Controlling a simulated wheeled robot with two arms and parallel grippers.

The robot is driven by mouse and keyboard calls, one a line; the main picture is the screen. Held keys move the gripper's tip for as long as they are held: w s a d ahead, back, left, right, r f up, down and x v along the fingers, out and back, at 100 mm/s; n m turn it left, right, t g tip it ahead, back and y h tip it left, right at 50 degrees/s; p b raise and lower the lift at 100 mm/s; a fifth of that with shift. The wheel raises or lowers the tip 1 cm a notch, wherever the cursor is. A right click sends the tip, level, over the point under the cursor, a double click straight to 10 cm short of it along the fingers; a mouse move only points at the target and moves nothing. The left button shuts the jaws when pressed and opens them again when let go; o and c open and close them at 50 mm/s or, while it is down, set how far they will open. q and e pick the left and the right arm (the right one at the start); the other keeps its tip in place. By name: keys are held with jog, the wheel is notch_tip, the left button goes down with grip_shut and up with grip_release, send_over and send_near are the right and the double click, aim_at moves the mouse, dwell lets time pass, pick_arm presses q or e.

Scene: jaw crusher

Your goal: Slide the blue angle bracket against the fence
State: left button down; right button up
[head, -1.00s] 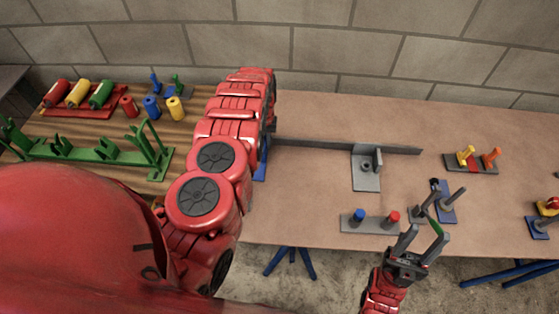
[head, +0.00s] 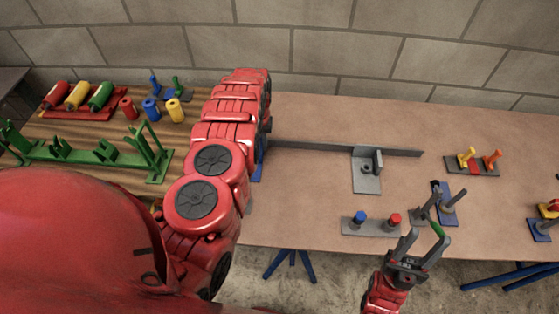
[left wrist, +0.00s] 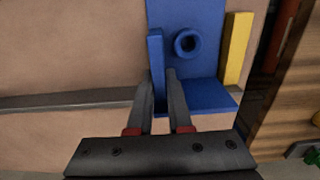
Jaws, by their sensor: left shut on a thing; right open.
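The blue angle bracket (left wrist: 212,75) has a flat base with a round raised hole and an upright plate. My left gripper (left wrist: 162,88) is shut on that upright plate. In the head view only a blue sliver of the bracket (head: 257,171) shows beside my left arm, which hides my left gripper. The fence (head: 330,147) is a long dark grey bar on the table; in the left wrist view it (left wrist: 70,100) runs up to the bracket from the left. I cannot tell whether they touch. My right gripper (head: 425,241) is open and empty by the table's front edge.
A grey angle bracket (head: 367,178) stands at the fence. A yellow block (left wrist: 235,50) is beside the blue bracket. A grey strip with blue and red knobs (head: 372,227) and a blue-based fixture (head: 447,208) lie near the front. The tabletop (head: 310,190) between is clear.

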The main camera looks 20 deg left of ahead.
pick_arm(q)
jog(key=shift+a, duration=0.3)
jog(key=c, duration=0.8)
grip_release()
jog(key=shift+o, duration=0.2)
jog(key=shift+s+r+p, duration=0.1)
jog(key=shift+r+p, duration=1.55)
jog(key=shift+r, duration=0.75)
jog(key=shift+r+p, duration=0.85)
jog(key=shift+r, duration=0.8)
